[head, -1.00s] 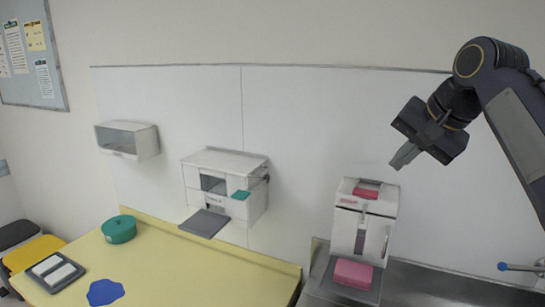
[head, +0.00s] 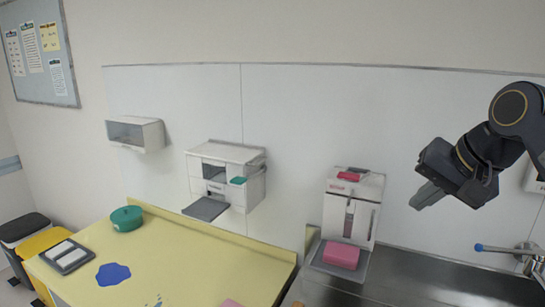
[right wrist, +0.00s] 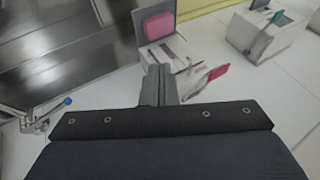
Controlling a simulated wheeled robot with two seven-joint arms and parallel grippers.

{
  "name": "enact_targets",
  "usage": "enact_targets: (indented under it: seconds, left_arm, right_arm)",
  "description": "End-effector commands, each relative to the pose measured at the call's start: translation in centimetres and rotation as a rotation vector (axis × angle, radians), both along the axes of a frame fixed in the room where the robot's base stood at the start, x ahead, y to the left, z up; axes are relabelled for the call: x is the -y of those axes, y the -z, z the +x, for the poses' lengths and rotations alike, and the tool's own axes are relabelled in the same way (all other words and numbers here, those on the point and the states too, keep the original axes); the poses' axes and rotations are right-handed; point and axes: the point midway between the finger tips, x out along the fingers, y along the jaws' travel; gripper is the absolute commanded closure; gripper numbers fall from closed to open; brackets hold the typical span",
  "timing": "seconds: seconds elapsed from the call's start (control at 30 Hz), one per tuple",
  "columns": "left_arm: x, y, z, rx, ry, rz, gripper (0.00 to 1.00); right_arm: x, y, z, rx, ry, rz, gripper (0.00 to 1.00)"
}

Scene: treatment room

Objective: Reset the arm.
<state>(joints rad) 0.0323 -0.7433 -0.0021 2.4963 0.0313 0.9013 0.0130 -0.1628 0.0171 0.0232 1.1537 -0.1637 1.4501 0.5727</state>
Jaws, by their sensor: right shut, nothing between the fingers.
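My right gripper (head: 429,196) is in the upper right of the head view, raised in front of the white wall panel, to the right of and above the white dispenser (head: 350,208). Its fingers are shut together with nothing between them. In the right wrist view the closed fingers (right wrist: 159,86) point toward the dispenser, which has a pink block (right wrist: 158,26) at its foot. My left gripper is not in view.
A steel counter with a blue-handled tap (head: 500,249) lies below my right arm. A yellow table (head: 200,262) at left holds a green round container (head: 127,218), a blue patch (head: 113,274) and a tray with white pads (head: 67,256). A white wall unit (head: 226,175) has its grey flap down.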

Motion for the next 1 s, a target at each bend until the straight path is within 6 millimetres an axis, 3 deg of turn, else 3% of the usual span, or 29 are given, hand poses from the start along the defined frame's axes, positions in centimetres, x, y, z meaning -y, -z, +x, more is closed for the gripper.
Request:
enact_targets:
  seconds: [0.17,0.4,0.6,0.7,0.8,1.0]
  left_arm:
    - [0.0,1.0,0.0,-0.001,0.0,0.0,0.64]
    - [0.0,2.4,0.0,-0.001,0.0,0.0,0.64]
    - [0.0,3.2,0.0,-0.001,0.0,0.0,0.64]
    - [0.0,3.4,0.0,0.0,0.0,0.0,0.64]
    - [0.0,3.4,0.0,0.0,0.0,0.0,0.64]
    - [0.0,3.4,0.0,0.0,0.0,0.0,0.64]
  right_arm:
    - [0.2,5.2,-4.3,0.008,-0.076,-0.03,1.0]
    - [-1.6,17.0,-13.0,0.03,-0.213,-0.068,1.0]
    - [-4.0,26.1,-19.1,0.047,-0.29,-0.088,1.0]
    - [-4.9,28.8,-20.8,0.053,-0.311,-0.093,1.0]
    - [-5.4,30.2,-21.7,0.056,-0.322,-0.096,1.0]
    - [-5.5,30.5,-21.9,0.055,-0.326,-0.096,1.0]
